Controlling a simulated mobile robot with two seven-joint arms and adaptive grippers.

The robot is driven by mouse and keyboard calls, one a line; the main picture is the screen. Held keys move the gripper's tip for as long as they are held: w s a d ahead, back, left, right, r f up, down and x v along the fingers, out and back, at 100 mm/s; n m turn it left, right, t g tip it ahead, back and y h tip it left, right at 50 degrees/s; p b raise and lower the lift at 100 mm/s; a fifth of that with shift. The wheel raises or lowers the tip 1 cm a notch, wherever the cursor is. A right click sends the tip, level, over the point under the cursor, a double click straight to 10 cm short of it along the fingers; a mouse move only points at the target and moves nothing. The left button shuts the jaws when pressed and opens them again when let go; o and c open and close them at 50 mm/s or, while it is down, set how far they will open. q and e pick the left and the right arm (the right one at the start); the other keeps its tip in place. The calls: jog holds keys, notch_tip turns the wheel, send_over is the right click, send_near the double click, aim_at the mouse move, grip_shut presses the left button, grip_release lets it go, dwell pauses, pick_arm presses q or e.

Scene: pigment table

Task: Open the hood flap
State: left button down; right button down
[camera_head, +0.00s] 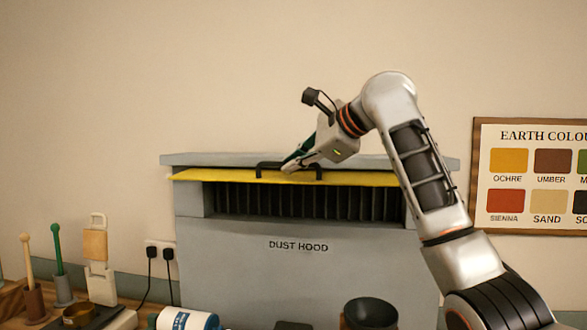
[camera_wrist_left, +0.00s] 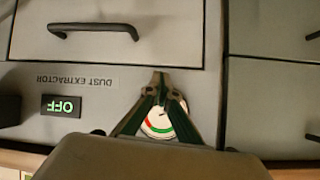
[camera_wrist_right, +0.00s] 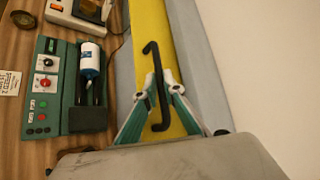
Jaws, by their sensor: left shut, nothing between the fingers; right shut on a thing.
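The grey dust hood (camera_head: 300,260) stands against the wall with dark vertical slats (camera_head: 305,202) showing below its yellow flap (camera_head: 225,176). The flap is raised and lies nearly level under the hood's top edge. My right gripper (camera_head: 288,168) is shut on the flap's black handle (camera_head: 262,168). In the right wrist view the right gripper (camera_wrist_right: 158,90) closes around the handle (camera_wrist_right: 152,60), with the yellow flap (camera_wrist_right: 148,20) behind it. My left gripper (camera_wrist_left: 160,82) shows in the left wrist view, shut and empty, in front of the dust extractor panel (camera_wrist_left: 85,95).
A gauge (camera_wrist_left: 158,122) and a lit OFF display (camera_wrist_left: 62,106) sit on the extractor panel. A green machine (camera_wrist_right: 62,90) with a white-and-blue bottle (camera_wrist_right: 90,62) stands on the wooden table. A colour chart (camera_head: 535,175) hangs at right.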

jog(key=c, duration=2.3)
grip_release()
jog(key=shift+w+d+f, duration=0.15)
jog(key=shift+w+d, duration=0.05)
jog(key=shift+o, duration=0.7)
jog(key=shift+w+f, duration=0.1)
jog(key=shift+w, duration=0.15)
jog(key=shift+s+r, duration=0.2)
jog(key=shift+s, duration=0.1)
jog(key=v, duration=1.1)
jog(key=shift+s+d, duration=0.2)
jog(key=shift+d, duration=0.1)
jog(key=shift+s, duration=0.1)
